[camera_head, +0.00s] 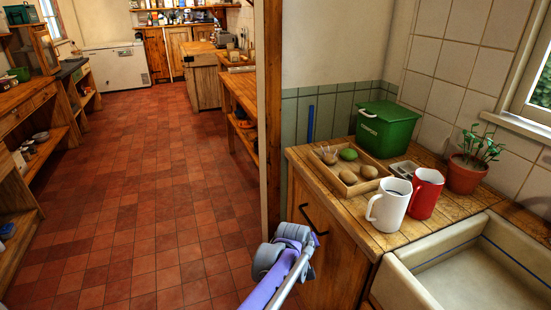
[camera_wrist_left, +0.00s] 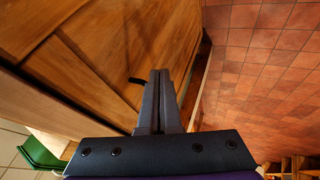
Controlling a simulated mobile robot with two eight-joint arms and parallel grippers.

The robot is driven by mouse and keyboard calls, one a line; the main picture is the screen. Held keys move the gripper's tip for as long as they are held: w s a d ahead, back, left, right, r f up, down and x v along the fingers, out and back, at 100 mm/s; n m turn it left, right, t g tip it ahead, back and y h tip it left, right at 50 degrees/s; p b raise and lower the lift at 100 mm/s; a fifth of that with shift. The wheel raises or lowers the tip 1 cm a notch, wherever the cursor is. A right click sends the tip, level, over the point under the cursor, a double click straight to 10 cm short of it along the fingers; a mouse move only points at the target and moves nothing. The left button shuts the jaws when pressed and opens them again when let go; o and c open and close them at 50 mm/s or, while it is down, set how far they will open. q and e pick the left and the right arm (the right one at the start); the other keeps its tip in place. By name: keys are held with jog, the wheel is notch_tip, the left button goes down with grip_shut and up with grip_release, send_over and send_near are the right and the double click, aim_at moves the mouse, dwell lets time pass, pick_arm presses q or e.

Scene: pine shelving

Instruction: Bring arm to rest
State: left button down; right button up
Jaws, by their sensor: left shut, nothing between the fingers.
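In the left wrist view my left gripper (camera_wrist_left: 160,72) is shut, its two dark fingers together with nothing between them. It is beside the wooden cabinet front (camera_wrist_left: 60,45), and a dark handle (camera_wrist_left: 137,80) shows just left of the fingers. I cannot tell how wide the gap to the wood is. In the head view a purple and grey arm of mine (camera_head: 285,258) reaches up from the bottom edge, in front of the cabinet (camera_head: 325,250). Its fingers cannot be made out there. My right gripper is not in view.
The counter holds a wooden tray (camera_head: 327,172) with several round items, a green bin (camera_head: 388,130), a white mug (camera_head: 387,208), a red mug (camera_head: 427,192) and a potted plant (camera_head: 466,175). A sink (camera_head: 480,280) is at right. The tiled floor (camera_head: 150,200) is clear.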

pick_arm(q)
jog(key=s+a+r+y+p, duration=0.1)
jog(key=s+a+r+p, duration=0.1)
jog(key=s+a+r, duration=0.35)
jog(key=s+a+r+m+p, duration=0.1)
jog(key=s+a+r+p, duration=0.15)
jog(key=a, duration=0.55)
jog(key=s+a+r+y+p, duration=0.1)
jog(key=s+a+r, duration=0.35)
jog(key=a, duration=0.25)
pick_arm(e)
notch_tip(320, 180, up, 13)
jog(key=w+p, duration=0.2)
jog(key=p, duration=0.4)
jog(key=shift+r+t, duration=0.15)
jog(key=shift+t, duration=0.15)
pick_arm(q)
jog(key=s+a+y, duration=0.1)
jog(key=s+a, duration=0.5)
jog(key=s, duration=0.5)
jog(key=s+a+m+y, duration=0.1)
jog(key=s+a, duration=0.6)
jog(key=s, duration=0.3)
jog(key=shift+s+a+g, duration=0.2)
jog(key=shift+s+g, duration=0.1)
jog(key=shift+s, duration=0.05)
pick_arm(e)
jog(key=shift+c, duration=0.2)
